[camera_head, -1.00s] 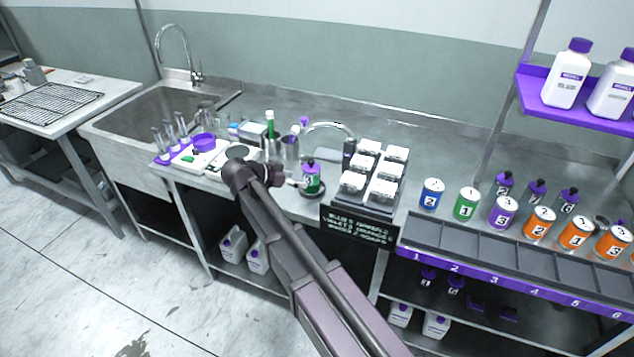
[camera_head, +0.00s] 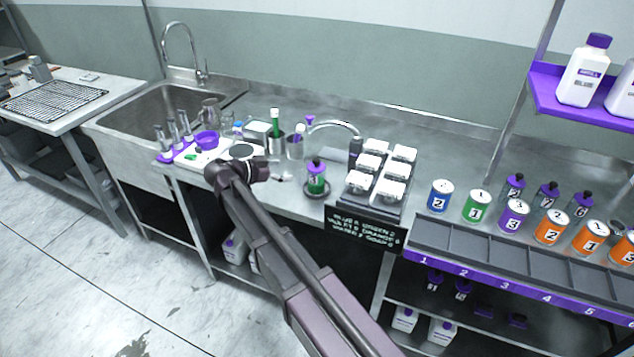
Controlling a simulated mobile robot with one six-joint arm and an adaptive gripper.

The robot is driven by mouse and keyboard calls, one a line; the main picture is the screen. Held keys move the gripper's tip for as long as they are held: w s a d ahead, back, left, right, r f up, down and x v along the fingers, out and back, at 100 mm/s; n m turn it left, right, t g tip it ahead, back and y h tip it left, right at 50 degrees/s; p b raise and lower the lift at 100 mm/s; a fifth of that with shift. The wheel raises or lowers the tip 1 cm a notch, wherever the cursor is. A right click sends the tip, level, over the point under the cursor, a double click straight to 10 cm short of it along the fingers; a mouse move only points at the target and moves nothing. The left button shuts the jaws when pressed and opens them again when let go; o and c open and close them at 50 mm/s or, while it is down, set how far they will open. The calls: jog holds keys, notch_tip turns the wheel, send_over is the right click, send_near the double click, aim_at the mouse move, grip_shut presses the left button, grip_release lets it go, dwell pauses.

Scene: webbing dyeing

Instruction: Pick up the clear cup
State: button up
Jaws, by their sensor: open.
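A clear, glassy cup-like vessel (camera_head: 210,110) stands at the back of the bench beside the sink; it is small and grey here, so I cannot be sure it is the clear cup. My gripper (camera_head: 262,171) is above the front of the bench, near the white scale, apart from that vessel and nearer the camera. It is open, and I see nothing held. Its fingers are small and partly hidden by my wrist.
A green dye bottle (camera_head: 316,180), a tray of white-topped blocks (camera_head: 376,172) and numbered cans (camera_head: 477,206) are to the right. The sink (camera_head: 165,100) is at the left.

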aim_at(314, 166)
jog(key=shift+b+x, duration=1.05)
jog(key=shift+x, duration=2.5)
jog(key=shift+f, duration=0.1)
jog(key=shift+b+x, duration=0.85)
jog(key=shift+x, duration=1.65)
jog(key=shift+w, duration=0.15)
jog(key=c, duration=1.1)
jog(key=shift+r, duration=0.25)
notch_tip(314, 166, up, 10)
jog(key=p, duration=1)
jog(key=shift+f, duration=0.2)
